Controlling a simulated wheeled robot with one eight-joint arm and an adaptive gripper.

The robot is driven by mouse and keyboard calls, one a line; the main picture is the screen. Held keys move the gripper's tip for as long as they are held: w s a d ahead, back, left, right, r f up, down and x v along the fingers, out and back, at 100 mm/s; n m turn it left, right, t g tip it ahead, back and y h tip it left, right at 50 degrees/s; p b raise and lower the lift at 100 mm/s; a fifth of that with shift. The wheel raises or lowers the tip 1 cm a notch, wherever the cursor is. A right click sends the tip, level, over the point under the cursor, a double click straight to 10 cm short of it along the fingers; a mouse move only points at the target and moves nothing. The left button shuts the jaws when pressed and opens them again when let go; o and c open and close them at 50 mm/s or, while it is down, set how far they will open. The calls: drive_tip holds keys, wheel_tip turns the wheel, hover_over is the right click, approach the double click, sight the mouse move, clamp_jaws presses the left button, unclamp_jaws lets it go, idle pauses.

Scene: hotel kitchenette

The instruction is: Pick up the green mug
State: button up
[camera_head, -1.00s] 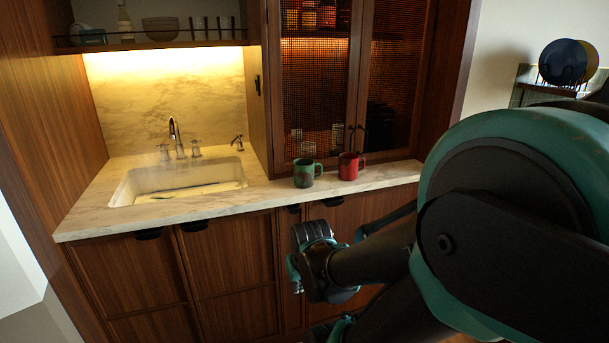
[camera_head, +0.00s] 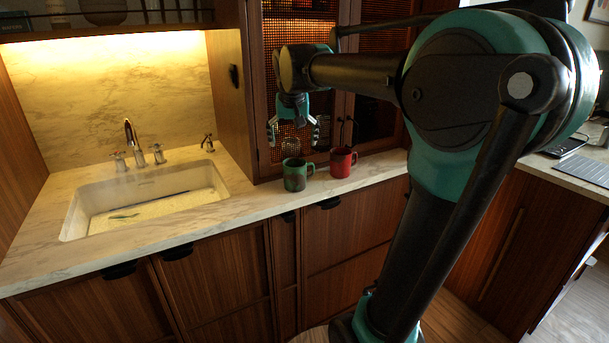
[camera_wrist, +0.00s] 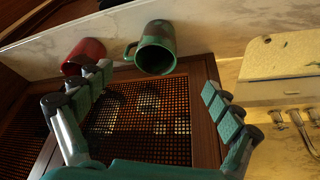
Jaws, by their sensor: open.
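The green mug (camera_head: 295,175) stands upright on the marble counter in front of the mesh cabinet doors, its handle toward the right. It also shows in the wrist view (camera_wrist: 156,50), near the top middle, beyond my fingertips. My gripper (camera_head: 294,134) is above the green mug, pointing down, open and empty. In the wrist view my gripper's two fingers (camera_wrist: 158,90) are spread wide, and the mug lies between their lines but apart from them. The red mug (camera_head: 342,162) stands just right of the green one; in the wrist view one finger partly overlaps it (camera_wrist: 84,52).
The marble counter (camera_head: 240,206) has a sink (camera_head: 150,200) with a faucet (camera_head: 132,140) to the left. The cabinet's mesh doors (camera_head: 375,118) stand close behind the mugs. A wooden side panel (camera_head: 228,88) rises left of them.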

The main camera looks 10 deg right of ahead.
sight(295, 176)
drive_tip(key=x, duration=1.1)
drive_tip(key=shift+w+d+f, duration=0.1)
drive_tip(key=shift+w+f, duration=0.1)
drive_tip(key=shift+f, duration=0.15)
drive_tip(key=shift+d+x, duration=0.1)
drive_tip(key=shift+x, duration=1.25)
drive_tip(key=shift+d+x, duration=0.15)
drive_tip(key=shift+x, duration=1.2)
drive_tip(key=shift+r, duration=0.1)
drive_tip(key=c, duration=1.5)
drive_tip(key=shift+c, duration=0.2)
